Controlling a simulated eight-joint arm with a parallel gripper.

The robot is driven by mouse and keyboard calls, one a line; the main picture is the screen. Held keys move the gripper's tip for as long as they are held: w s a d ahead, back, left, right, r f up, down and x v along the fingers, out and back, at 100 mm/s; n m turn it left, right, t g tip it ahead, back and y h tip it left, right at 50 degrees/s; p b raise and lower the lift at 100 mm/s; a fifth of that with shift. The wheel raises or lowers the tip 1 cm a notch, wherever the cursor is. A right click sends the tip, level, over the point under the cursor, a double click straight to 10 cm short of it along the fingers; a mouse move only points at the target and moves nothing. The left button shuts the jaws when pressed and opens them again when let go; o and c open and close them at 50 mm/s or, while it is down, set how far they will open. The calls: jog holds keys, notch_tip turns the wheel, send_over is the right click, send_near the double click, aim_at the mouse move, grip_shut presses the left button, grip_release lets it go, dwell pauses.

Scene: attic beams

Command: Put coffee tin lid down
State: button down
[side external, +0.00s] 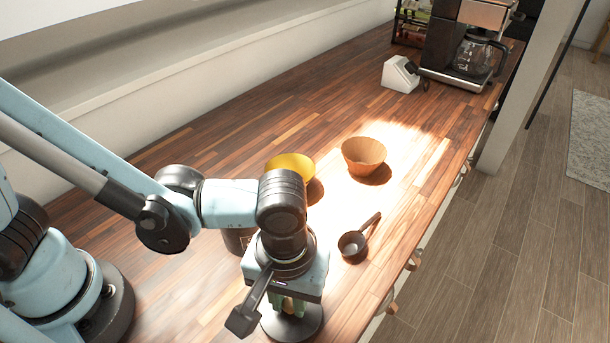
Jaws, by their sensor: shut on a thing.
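My gripper (288,307) points down near the front of the wooden counter, at the lower middle of the side view. Its fingers are largely hidden by the wrist and palm. It is shut on the coffee tin lid (291,328), a dark round disc directly under the fingers. The disc looks level, but I cannot tell whether it touches the counter. The dark coffee tin (237,241) stands behind and to the left of my gripper, mostly hidden by my arm.
A dark scoop (352,244) lies right of my gripper. A yellow bowl (290,164) and a brown bowl (363,157) stand farther back. A white block-like object (399,75) and a coffee maker (470,50) are at the far end. The counter's front edge runs close on the right.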

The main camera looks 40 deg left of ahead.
aim_at(289, 302)
jog(key=shift+f, duration=0.45)
jog(key=shift+f, duration=0.15)
jog(key=c, duration=1)
grip_release()
notch_tip(289, 302, up, 12)
jog(key=w+a+m+t, duration=0.1)
jog(key=w+a+t, duration=0.1)
jog(key=a, duration=0.6)
jog(key=w+a+m+t, duration=0.2)
jog(key=w+a, duration=0.1)
jog(key=a, duration=0.5)
jog(key=w+a+m+t, duration=0.1)
jog(key=w+a+t, duration=0.2)
jog(key=a, duration=0.6)
jog(key=shift+m, duration=0.3)
